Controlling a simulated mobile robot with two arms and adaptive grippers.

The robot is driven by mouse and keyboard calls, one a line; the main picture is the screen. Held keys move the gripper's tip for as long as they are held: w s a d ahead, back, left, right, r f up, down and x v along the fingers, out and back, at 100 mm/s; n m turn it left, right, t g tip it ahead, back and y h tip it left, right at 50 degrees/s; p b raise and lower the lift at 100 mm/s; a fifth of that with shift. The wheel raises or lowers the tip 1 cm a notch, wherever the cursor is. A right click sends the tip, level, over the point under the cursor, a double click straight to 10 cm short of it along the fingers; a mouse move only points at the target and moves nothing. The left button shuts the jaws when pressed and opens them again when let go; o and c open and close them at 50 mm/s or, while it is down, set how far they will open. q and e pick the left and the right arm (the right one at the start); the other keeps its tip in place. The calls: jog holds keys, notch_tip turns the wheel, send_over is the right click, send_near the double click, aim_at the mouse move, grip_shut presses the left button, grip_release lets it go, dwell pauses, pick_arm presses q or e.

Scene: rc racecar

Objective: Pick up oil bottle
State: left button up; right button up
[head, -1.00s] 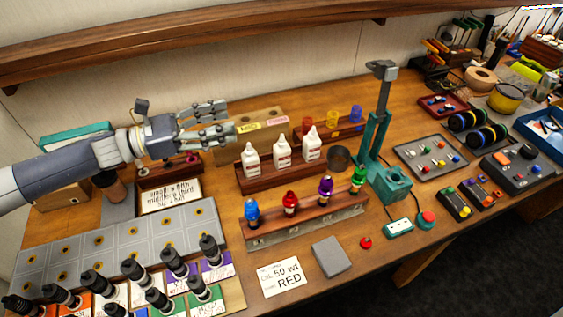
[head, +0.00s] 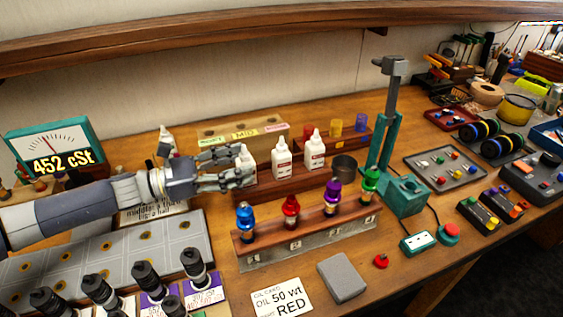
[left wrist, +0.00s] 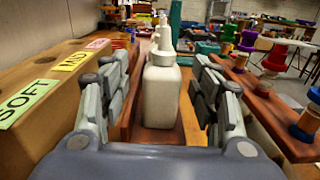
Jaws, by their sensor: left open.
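White oil bottles with pointed nozzles stand in a row on a wooden rack. The leftmost bottle (head: 245,161) is partly hidden by my left gripper (head: 247,167). The middle bottle (head: 281,160) and right bottle (head: 315,150) stand clear of the fingers. In the left wrist view, the nearest bottle (left wrist: 161,95) stands upright between the two open fingers of my left gripper (left wrist: 165,85), with gaps visible on both sides. Other bottles line up behind it. My right gripper is not in view.
A wooden block (head: 235,130) labelled SOFT, MID and a pink tag lies behind the bottles. A shock stand (head: 300,234) with coloured caps is in front. A gauge (head: 55,150) shows 452 cSt. A teal press (head: 402,192) stands right.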

aim_at(273, 159)
pick_arm(q)
jog(key=shift+x, duration=0.95)
jog(key=shift+w+d+p, duration=0.1)
jog(key=shift+d+p, duration=0.3)
jog(key=shift+d, duration=0.2)
jog(key=x, duration=0.2)
jog(key=p+x, duration=0.1)
jog(key=x, duration=0.1)
jog(key=shift+f, duration=0.35)
jog(key=c, duration=1.1)
